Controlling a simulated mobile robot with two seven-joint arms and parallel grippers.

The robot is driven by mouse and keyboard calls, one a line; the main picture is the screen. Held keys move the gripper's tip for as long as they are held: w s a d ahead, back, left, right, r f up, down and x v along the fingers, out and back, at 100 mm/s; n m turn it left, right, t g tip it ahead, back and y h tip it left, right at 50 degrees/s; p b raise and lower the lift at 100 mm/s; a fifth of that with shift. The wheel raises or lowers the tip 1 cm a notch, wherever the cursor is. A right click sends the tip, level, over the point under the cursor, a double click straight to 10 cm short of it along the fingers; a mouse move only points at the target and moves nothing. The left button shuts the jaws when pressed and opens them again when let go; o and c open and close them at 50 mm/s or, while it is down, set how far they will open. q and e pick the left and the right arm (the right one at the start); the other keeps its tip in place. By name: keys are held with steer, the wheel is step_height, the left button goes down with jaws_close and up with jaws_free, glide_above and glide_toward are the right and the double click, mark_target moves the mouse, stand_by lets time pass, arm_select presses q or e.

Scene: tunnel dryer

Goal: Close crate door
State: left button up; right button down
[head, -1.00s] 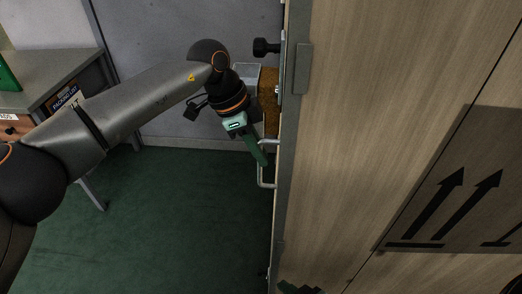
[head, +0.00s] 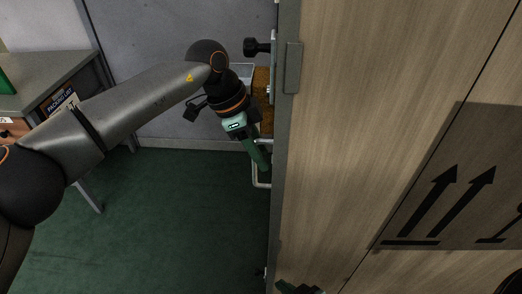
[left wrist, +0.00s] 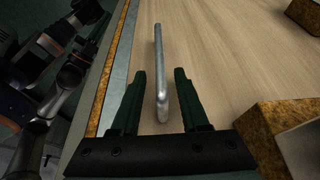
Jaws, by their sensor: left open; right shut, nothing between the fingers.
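A pale wooden panel of the crate (head: 345,120), printed with black arrows, fills the right of the head view. A grey metal strip (head: 284,190) runs down its left edge. A silver bar handle (head: 255,178) sticks out left of this edge. The handle (left wrist: 160,70) stands on a wooden face (left wrist: 215,60) in the left wrist view. My left gripper (head: 262,165) is at the handle. Its open fingers (left wrist: 165,75) lie either side of the bar, with gaps visible. My right gripper (head: 300,289) shows only partly at the bottom edge, by the panel. Its fingertips are unclear.
A brown corky block (left wrist: 275,130) sits beside the left gripper, near the handle. A black knob (head: 256,47) juts out above. A grey table (head: 50,68) stands at the left. Green floor (head: 150,215) is clear below the left arm.

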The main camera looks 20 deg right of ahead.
arm_select(q)
steer(key=v, duration=1.2)
steer(key=shift+r, duration=0.25)
